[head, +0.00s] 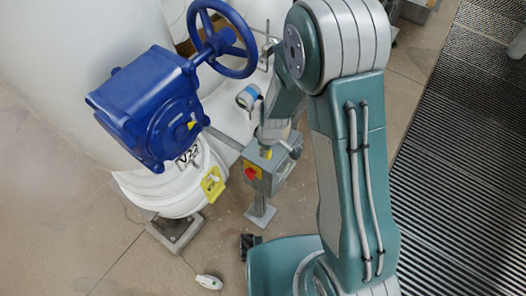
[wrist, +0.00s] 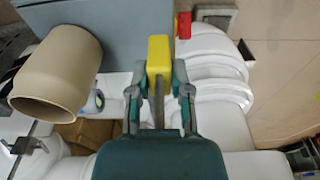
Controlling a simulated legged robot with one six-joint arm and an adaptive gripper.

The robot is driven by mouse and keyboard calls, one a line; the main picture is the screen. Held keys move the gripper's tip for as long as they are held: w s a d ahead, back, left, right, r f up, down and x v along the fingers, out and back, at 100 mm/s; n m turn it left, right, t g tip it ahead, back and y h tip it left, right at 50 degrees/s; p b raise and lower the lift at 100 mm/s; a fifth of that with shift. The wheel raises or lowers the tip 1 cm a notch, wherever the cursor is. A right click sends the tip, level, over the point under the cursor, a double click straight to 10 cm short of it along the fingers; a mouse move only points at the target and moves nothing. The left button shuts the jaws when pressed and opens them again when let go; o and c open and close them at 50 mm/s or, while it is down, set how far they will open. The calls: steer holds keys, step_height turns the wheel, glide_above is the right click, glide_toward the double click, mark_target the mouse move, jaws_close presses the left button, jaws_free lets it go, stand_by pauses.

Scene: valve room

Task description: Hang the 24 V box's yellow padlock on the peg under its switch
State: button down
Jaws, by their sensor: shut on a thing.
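The yellow padlock (wrist: 159,52) is in my gripper (wrist: 159,88) in the wrist view. In the head view, the padlock (head: 265,153) shows as a small yellow patch below my gripper (head: 271,142), over the top of the grey box (head: 270,170). The box stands on a short post. Its red switch (head: 250,174) on a yellow plate is on the front face; the red switch (wrist: 184,25) is also in the wrist view. The peg cannot be made out.
A blue valve gearbox (head: 150,105) with a blue handwheel (head: 222,40) stands left of the box. A yellow tag (head: 212,185) hangs below it. A beige cylinder (wrist: 60,75) is left of my gripper in the wrist view. Floor is open in front.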

steer(key=shift+w+a+f, duration=0.25)
steer(key=shift+w+f, duration=0.5)
steer(key=shift+f, duration=0.3)
steer(key=shift+w+f, duration=0.2)
steer(key=shift+f, duration=0.65)
steer(key=shift+w+f, duration=0.15)
steer(key=shift+f, duration=0.7)
steer(key=shift+f, duration=0.15)
steer(key=c, duration=0.6)
jaws_free()
steer(key=shift+o, duration=0.2)
steer(key=r, duration=1.1)
steer(key=shift+s+a, duration=0.15)
steer(key=shift+s, duration=0.1)
